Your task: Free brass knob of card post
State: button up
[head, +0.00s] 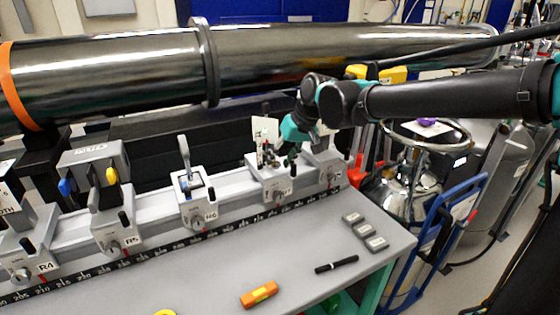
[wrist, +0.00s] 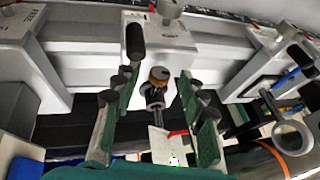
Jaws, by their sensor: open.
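In the wrist view, the brass knob (wrist: 158,75) sits on a dark threaded stem of the card post, between the two green fingers of my gripper (wrist: 158,100). The fingers are apart, with a gap on each side of the knob. The white card (wrist: 160,143) with a red mark is nearer the wrist camera. In the head view, the card (head: 265,130) stands upright on a carrier (head: 280,184) towards the right end of the rail. My gripper (head: 277,160) points down over this carrier and hides the knob there.
A black lever (wrist: 135,42) rises close beside the knob. Neighbouring carriers (head: 194,196) stand along the rail on both sides. A large dark pipe (head: 120,80) runs behind and above. The grey bench front holds an orange tool (head: 259,294), a black pen (head: 336,265) and small grey blocks (head: 364,230).

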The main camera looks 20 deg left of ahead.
jog(key=shift+f, duration=0.1)
jog(key=shift+c, duration=0.6)
grip_shut()
jog(key=shift+s+a+t+h, duration=0.2)
jog(key=shift+s+t+h, duration=0.1)
jog(key=shift+t, duration=0.1)
jog(key=shift+n+t+h, duration=0.4)
jog(key=shift+t+h, duration=0.2)
jog(key=shift+o, duration=0.6)
grip_release()
